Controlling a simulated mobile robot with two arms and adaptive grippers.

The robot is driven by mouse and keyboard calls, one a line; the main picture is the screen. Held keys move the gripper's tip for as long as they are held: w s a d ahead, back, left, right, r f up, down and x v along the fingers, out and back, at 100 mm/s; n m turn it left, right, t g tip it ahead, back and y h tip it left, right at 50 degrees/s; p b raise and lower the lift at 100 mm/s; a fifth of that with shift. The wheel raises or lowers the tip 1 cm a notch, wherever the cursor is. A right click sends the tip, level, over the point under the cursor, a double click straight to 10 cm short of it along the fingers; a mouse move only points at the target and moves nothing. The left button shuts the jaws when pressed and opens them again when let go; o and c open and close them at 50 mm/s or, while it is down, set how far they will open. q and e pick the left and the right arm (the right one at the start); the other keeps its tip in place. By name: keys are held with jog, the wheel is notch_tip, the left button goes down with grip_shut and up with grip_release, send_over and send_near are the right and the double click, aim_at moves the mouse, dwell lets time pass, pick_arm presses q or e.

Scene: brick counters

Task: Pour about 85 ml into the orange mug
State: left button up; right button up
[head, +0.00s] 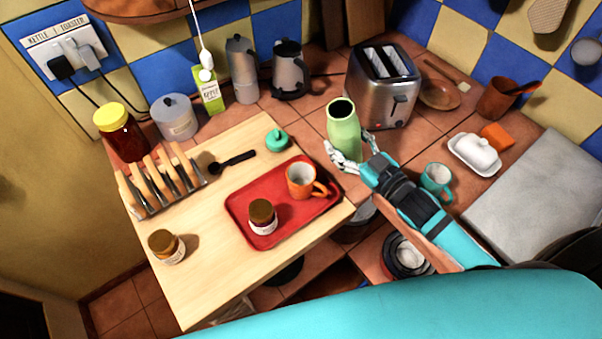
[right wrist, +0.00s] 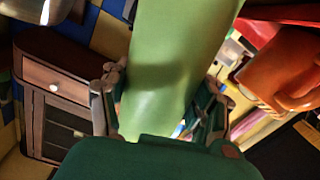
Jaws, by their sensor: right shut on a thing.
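The orange mug (head: 301,180) stands upright on the red tray (head: 240,213), its handle pointing right; it also shows at the right of the right wrist view (right wrist: 285,75). My right gripper (head: 350,152) is shut on a light green bottle (head: 343,128) with an open dark mouth. The bottle is close to upright, to the right of the mug and apart from it. The bottle fills the middle of the right wrist view (right wrist: 175,65) between the fingers. I cannot see any liquid level in it. A teal lid (head: 277,140) lies on the wooden board. My left gripper is not in view.
A jar (head: 262,216) shares the tray with the mug. The wooden board (head: 200,285) also holds a toast rack (head: 160,185), a black scoop (head: 232,162) and another jar (head: 166,246). A toaster (head: 384,85) stands behind the bottle, and a teal mug (head: 436,180) is right of my gripper.

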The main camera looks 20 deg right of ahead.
aim_at(360, 153)
jog(key=shift+n+b, duration=0.75)
jog(key=shift+n, duration=0.45)
jog(key=shift+a+f+n+b, duration=0.1)
jog(key=shift+f+n+b, duration=0.15)
jog(key=shift+n+b, duration=0.55)
jog(key=n+b, duration=0.1)
jog(key=d+f+n+b, duration=0.1)
jog(key=n+h+b, duration=0.1)
jog(key=shift+w+d+f+n+g, duration=0.15)
jog(key=shift+d+f+n+g, duration=0.1)
jog(key=shift+f+n+g, duration=0.1)
jog(key=shift+d+f+n+b, duration=0.2)
jog(key=shift+f+n+b, duration=0.3)
jog(key=shift+b, duration=0.4)
jog(key=shift+d+r+n+h+b, duration=0.25)
jog(key=shift+n+h+b, duration=0.15)
jog(key=shift+n, duration=0.45)
jog(key=shift+a+r+p, duration=0.1)
jog(key=shift+r+p, duration=0.3)
jog(key=shift+p, duration=0.05)
jog(key=shift+a+r+n+p, duration=0.3)
jog(key=shift+r+n+p, duration=0.3)
jog(key=shift+n+p, duration=0.3)
jog(key=shift+a+r+n+p, duration=0.1)
jog(key=shift+r+n+p, duration=0.4)
jog(key=shift+r+p, duration=0.45)
jog(key=shift+r+n+h+p, duration=0.15)
jog(key=shift+n+h+p, duration=0.25)
jog(key=shift+p, duration=0.25)
